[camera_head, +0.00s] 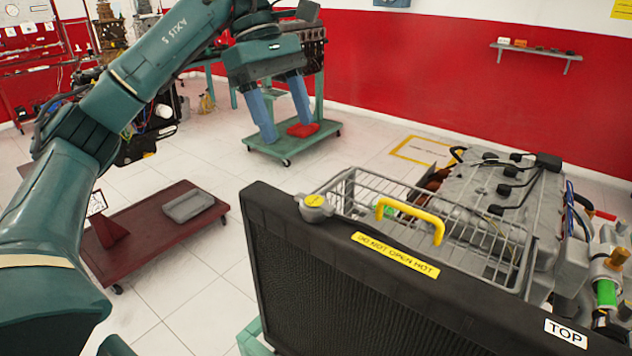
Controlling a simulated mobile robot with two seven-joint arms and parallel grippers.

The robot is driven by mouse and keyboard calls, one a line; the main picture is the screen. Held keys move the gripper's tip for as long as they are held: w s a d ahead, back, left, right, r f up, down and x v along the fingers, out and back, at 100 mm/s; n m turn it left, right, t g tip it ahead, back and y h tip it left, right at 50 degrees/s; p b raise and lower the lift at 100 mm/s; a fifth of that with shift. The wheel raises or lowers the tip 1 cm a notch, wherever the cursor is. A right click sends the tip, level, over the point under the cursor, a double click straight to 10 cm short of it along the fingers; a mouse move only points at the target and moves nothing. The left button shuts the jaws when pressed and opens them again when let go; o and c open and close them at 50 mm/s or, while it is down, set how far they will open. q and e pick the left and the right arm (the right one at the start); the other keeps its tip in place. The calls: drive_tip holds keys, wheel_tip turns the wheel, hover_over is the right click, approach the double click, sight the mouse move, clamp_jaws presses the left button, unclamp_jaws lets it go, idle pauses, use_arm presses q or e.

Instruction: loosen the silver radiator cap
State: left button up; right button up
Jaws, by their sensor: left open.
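The silver radiator cap (317,209), with a round yellow label on top, sits at the top left corner of the black radiator (300,265). A yellow strip reading "DO NOT OPEN HOT" and a yellow handle (437,228) are to its right. My left gripper (287,128) hangs from the arm that comes in from the left. Its two blue fingers point down, spread apart and empty. In the picture it is above and slightly left of the cap, clear of it. My right gripper is not in view.
A grey engine (485,190) with a wire guard (370,190) stands behind the radiator. A dark red low cart (150,235) with a grey tray (188,205) is at the left. A green wheeled stand (325,140) is behind my gripper. Tiled floor lies between them.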

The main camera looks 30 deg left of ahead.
use_arm(q)
drive_tip(key=b, duration=0.2)
approach(314, 200)
drive_tip(key=x, duration=0.7)
drive_tip(key=shift+d+f, duration=0.2)
drive_tip(key=shift+f, duration=0.2)
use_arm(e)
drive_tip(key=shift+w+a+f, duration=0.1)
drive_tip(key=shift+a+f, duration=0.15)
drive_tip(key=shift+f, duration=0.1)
use_arm(q)
drive_tip(key=c, duration=0.7)
drive_tip(key=shift+c, duration=1.2)
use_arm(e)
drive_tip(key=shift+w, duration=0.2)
